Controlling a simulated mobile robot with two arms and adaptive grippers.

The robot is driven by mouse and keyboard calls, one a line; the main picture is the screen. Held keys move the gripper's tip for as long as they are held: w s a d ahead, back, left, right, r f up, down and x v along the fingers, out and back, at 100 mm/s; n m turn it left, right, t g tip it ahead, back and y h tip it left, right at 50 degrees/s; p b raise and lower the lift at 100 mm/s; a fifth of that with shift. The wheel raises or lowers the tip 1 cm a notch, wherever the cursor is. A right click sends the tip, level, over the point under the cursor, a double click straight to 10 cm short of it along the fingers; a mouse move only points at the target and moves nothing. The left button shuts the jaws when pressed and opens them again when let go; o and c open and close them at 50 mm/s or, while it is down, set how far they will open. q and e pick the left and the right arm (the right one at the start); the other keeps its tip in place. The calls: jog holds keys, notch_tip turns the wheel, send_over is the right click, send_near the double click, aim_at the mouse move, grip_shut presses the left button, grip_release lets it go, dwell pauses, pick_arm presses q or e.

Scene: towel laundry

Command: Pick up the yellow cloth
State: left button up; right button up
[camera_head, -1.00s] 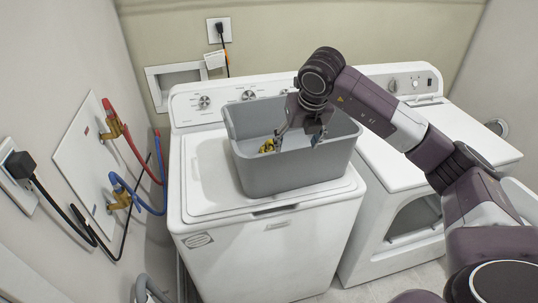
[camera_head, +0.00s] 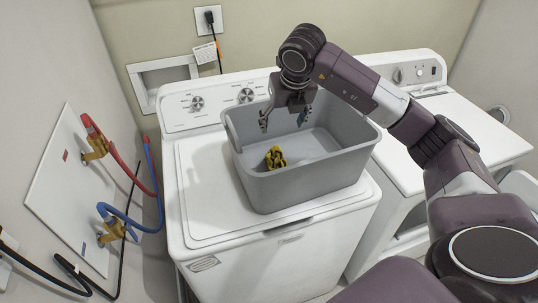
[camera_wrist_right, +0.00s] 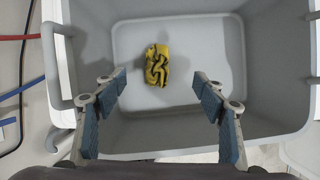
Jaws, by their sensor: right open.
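The yellow cloth (camera_head: 275,158) is crumpled, with dark markings, and lies on the floor of a grey bin (camera_head: 305,188) near its left end. In the right wrist view the cloth (camera_wrist_right: 157,65) lies beyond the fingertips, roughly between them and a little left of centre. My right gripper (camera_head: 284,120) is open and empty, pointing down over the bin, above and apart from the cloth. Its two blue-padded fingers (camera_wrist_right: 160,84) show wide apart in the right wrist view. My left gripper is not in view.
The bin stands on a white washing machine (camera_head: 205,205), its walls rising around the cloth. A white dryer (camera_head: 410,155) stands to the right. Red and blue hoses (camera_head: 150,185) hang at the left wall. The washer's lid is clear left of the bin.

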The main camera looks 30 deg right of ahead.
jog(key=b+x, duration=0.2)
jog(key=b, duration=0.8)
send_near(276, 159)
jog(key=x, duration=0.2)
jog(key=shift+d+f, duration=0.35)
jog(key=shift+f, duration=0.1)
jog(key=shift+w+f, duration=0.15)
jog(key=shift+f, duration=0.35)
jog(key=p+x, duration=0.3)
jog(key=x, duration=0.2)
jog(key=shift+w+a+f, duration=0.1)
jog(key=shift+w+a, duration=0.05)
jog(key=shift+w, duration=0.15)
jog(key=shift+w+f, duration=0.2)
jog(key=shift+f, duration=0.4)
jog(key=c, duration=1.2)
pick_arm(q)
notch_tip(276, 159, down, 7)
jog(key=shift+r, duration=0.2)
pick_arm(e)
jog(key=shift+c, duration=0.3)
